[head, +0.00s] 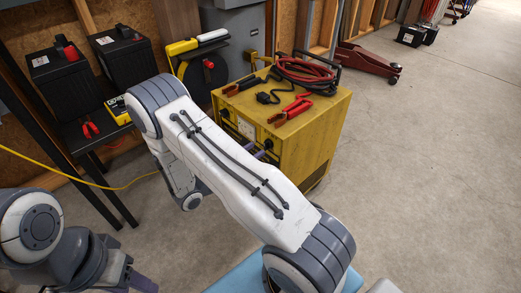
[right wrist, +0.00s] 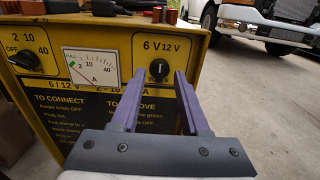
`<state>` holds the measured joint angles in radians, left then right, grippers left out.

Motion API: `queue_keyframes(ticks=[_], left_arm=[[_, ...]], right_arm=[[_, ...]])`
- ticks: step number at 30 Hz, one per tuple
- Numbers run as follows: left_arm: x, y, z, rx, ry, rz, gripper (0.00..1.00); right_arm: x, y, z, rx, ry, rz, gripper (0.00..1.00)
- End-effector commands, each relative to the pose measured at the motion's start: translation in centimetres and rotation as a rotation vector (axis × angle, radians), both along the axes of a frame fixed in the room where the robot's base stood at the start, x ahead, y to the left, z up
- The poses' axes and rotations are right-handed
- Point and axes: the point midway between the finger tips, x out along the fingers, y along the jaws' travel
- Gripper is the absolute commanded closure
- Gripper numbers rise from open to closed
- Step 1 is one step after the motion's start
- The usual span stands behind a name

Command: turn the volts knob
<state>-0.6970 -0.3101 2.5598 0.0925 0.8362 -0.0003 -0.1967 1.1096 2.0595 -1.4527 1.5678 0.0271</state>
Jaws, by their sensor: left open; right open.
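The yellow battery charger (head: 312,135) stands on the floor, its front panel turned toward me. In the right wrist view the black volts knob (right wrist: 159,70) sits under the "6V 12V" marking. My right gripper (right wrist: 161,77) is open, with its two purple fingers on either side of the knob in the picture. I cannot tell whether they touch it. In the head view my right arm covers much of the panel, and only a bit of purple finger shows by it. My left gripper (head: 143,282) is low at the left edge, open and partly cut off, away from the charger.
An amps knob (right wrist: 25,59) and a meter (right wrist: 91,69) are left of the volts knob. Red and black clamps and cables (head: 305,72) lie on the charger's top. Batteries (head: 62,72) stand on a bench at left. Concrete floor (head: 430,160) is clear at right.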

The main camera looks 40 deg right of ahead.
Motion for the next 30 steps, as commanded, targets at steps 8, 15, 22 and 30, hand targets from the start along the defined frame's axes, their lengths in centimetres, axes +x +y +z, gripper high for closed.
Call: queue_keyframes(ticks=[8, 15, 22, 30], left_arm=[[0.0, 0.0, -1.1, 0.000, 0.000, 0.000, 0.50], [0.0, 0.0, -1.1, 0.000, 0.000, 0.000, 0.50], [0.0, 0.0, -1.1, 0.000, 0.000, 0.000, 0.50], [0.0, 0.0, -1.1, 0.000, 0.000, 0.000, 0.50]], right_arm=[[0.2, -3.4, -0.1, 0.000, 0.000, -0.002, 0.55], [0.3, -3.8, 0.0, 0.000, 0.000, 0.000, 0.55], [0.3, -3.7, 0.0, 0.000, 0.000, 0.000, 1.00], [0.2, -3.7, 0.0, 0.001, -0.009, 0.000, 1.00]])
